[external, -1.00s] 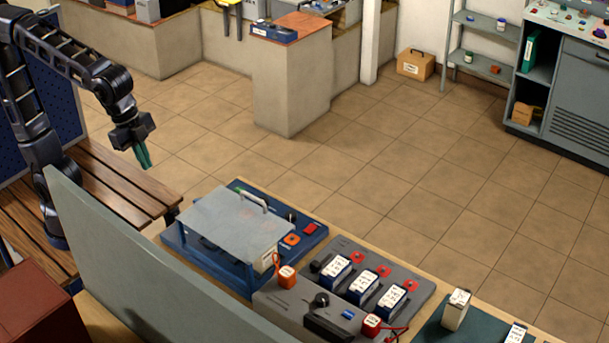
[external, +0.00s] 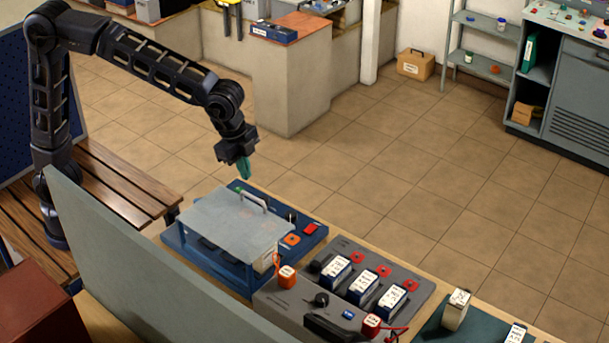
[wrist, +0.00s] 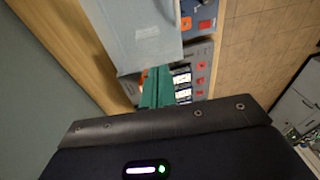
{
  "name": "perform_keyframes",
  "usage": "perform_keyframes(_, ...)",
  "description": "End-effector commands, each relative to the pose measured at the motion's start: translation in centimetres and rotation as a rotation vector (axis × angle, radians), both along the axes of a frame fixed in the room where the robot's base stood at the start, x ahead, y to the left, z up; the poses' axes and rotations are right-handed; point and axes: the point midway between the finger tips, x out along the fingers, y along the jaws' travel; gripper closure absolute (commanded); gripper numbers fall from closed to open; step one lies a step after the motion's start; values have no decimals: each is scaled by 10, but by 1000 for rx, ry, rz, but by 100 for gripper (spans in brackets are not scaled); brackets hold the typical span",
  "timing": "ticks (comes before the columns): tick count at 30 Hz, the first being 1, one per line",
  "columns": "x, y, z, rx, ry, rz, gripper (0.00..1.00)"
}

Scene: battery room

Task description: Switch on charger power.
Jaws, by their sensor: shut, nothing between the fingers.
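A blue unit (external: 178,238) stands on the bench with a grey see-through cover (external: 225,225) over it. The cover has a handle (external: 254,201) on top. An orange button (external: 291,239) and a red switch (external: 311,228) sit uncovered on its right side. A grey charger panel (external: 345,250) beside it holds several labelled batteries (external: 363,287), red squares and a black knob (external: 321,299). I cannot read which control is the power. My gripper (external: 244,172) is shut and empty, above the unit's back edge. Its teal fingers (wrist: 155,90) hide part of the grey panel in the wrist view.
An orange-topped block (external: 285,276) and a red-topped block (external: 371,325) stand on the grey panel. A pale block (external: 456,309) stands on a dark green mat (external: 430,332). A tall grey partition (external: 150,260) runs along the near side.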

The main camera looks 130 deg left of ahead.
Motion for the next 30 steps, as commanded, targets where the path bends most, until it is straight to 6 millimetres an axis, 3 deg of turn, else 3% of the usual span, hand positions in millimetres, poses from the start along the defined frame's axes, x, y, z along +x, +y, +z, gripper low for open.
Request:
perform_keyframes(9,37,73,-47,4,55,4,100)
perform_keyframes(18,59,140,-97,6,103,2,100)
perform_keyframes(24,65,168,-121,6,123,0,100)
perform_keyframes(30,67,177,-128,6,129,-1,100)
